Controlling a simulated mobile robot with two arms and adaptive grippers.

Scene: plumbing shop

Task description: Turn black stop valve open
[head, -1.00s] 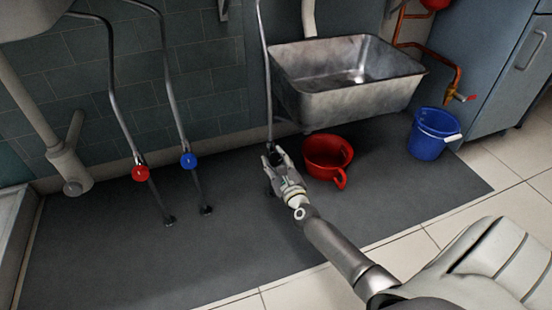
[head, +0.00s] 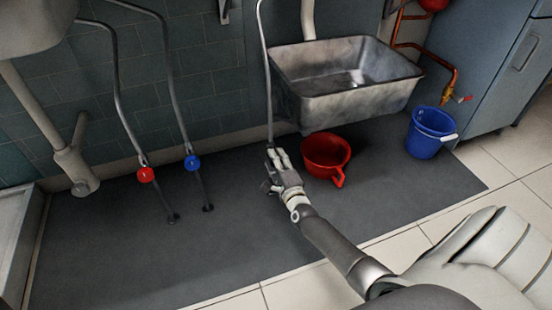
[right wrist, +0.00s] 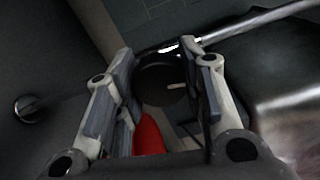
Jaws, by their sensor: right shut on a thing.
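The black stop valve sits at the lower end of the thin grey pipe (head: 267,100), left of the metal sink. In the head view my right gripper (head: 277,160) covers most of it. In the right wrist view its round black knob (right wrist: 163,82) lies between the two fingers of my right gripper (right wrist: 165,62). The gripper is shut on the knob. How far the valve is turned cannot be told. My left gripper is not in view.
A red valve (head: 146,174) and a blue valve (head: 192,162) stand to the left. A red dipper (head: 325,153) lies just right of my gripper, below the sink (head: 345,105). A blue bucket (head: 424,150) stands farther right. The dark mat (head: 130,260) is clear at front left.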

